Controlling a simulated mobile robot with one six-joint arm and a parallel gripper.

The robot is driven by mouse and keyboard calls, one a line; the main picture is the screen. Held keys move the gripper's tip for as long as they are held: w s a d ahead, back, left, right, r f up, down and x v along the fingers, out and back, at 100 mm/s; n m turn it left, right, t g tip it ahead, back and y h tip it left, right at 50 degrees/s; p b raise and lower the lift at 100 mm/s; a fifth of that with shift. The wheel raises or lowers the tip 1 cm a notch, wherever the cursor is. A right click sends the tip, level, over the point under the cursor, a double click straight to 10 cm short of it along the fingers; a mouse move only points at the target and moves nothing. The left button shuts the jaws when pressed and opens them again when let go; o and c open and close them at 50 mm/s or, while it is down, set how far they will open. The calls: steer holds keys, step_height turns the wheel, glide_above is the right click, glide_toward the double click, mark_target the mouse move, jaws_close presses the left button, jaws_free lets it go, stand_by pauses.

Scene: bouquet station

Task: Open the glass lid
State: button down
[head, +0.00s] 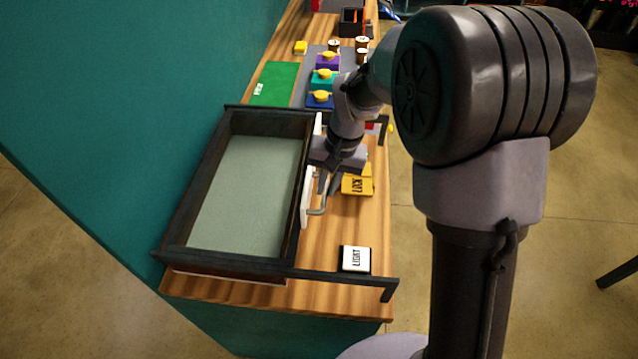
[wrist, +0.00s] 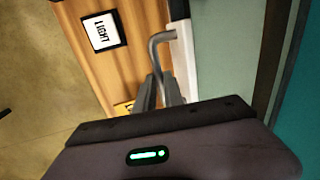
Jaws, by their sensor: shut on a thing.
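The glass lid (head: 245,190) shows as a pale grey-green pane inside a dark-framed box (head: 178,215) on the wooden counter. A white strip with a bent grey metal handle (head: 321,205) is on its right side. In the wrist view the handle (wrist: 155,45) stands out beside the white strip, with the pane (wrist: 220,50) to its right. My gripper (head: 322,190) is at the handle, and its fingers (wrist: 158,92) are shut on it. The fingers hide part of the handle. I cannot tell whether the lid is raised at all.
A white LIGHT button (head: 355,259) and a yellow LOCK button (head: 357,186) sit right of the box. A dark rail (head: 340,277) runs along the near edge. A green mat (head: 275,83) and several coloured blocks with yellow knobs lie farther back. A teal wall stands left.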

steer(key=s+d, duration=0.2)
steer(key=d, duration=0.8)
steer(key=s+d+p, duration=0.1)
steer(key=s+d, duration=0.1)
steer(key=d, duration=0.8)
steer(key=shift+d, duration=0.3)
steer(key=c, duration=1.5)
jaws_free()
steer(key=shift+o, duration=0.2)
steer(key=d+r+p, duration=0.3)
steer(key=r+p, duration=0.1)
steer(key=r, duration=1.3)
steer(key=shift+s+p, duration=0.3)
steer(key=shift+p, duration=0.1)
